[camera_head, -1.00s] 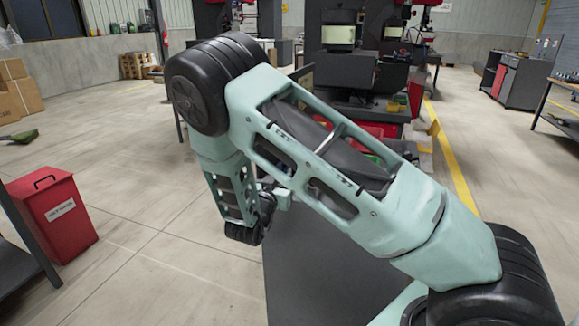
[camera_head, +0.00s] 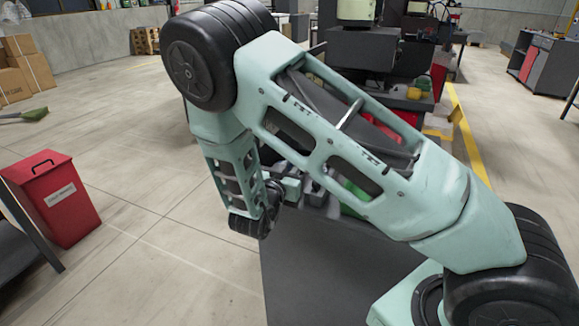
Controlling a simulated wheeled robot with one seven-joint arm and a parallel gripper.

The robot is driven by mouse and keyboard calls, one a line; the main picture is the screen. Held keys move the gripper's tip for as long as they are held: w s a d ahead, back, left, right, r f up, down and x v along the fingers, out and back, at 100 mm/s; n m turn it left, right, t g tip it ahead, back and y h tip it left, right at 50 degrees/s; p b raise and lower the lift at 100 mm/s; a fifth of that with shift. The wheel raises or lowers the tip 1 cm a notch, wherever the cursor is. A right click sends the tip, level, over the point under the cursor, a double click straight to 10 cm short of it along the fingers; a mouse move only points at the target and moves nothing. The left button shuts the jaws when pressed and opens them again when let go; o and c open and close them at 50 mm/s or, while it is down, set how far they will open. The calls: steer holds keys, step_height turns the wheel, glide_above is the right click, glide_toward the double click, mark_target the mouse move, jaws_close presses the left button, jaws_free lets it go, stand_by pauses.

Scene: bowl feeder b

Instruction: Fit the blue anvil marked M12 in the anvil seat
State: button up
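My arm crosses the middle of the view and covers much of the scene. The end of my arm hangs at the centre, near the far edge of the dark grey surface in front of me; I cannot make out its fingers or whether they hold anything. I cannot make out a blue anvil marked M12 or an anvil seat in this view. They may be hidden behind my arm or out of the picture.
A red bin (camera_head: 62,205) with a label stands on the floor at left, beside a dark table edge (camera_head: 22,240). Cardboard boxes (camera_head: 25,70) are stacked at far left. A dark machine (camera_head: 362,55) stands behind my arm. A grey cabinet (camera_head: 545,65) is at far right.

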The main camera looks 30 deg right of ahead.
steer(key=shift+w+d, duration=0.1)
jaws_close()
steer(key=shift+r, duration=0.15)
